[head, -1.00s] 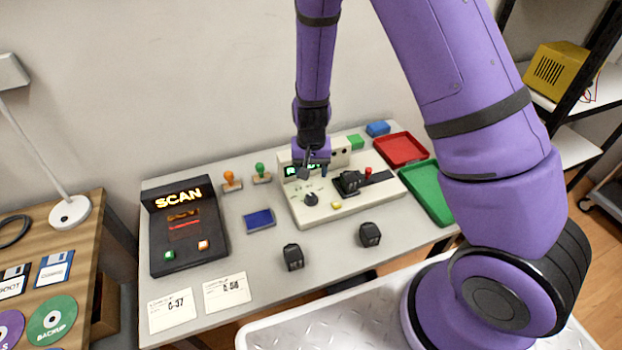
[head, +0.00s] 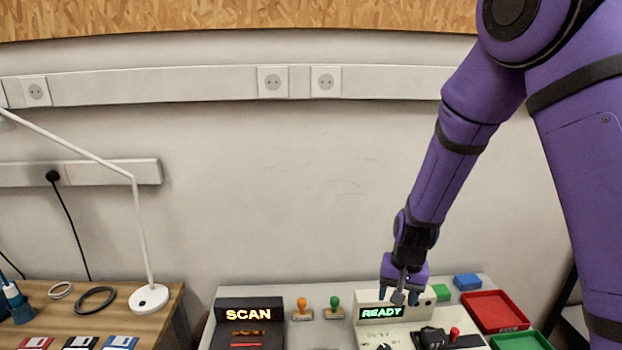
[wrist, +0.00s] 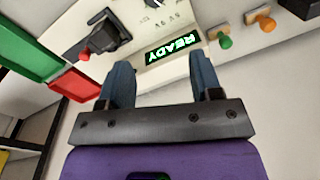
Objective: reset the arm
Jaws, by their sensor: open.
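My purple arm reaches in from the right of the head view.
A SCAN unit (head: 249,314) stands left of the device. Red (head: 495,311) and green (head: 520,341) trays are at the right. A white lamp (head: 148,297) stands on the wooden desk.

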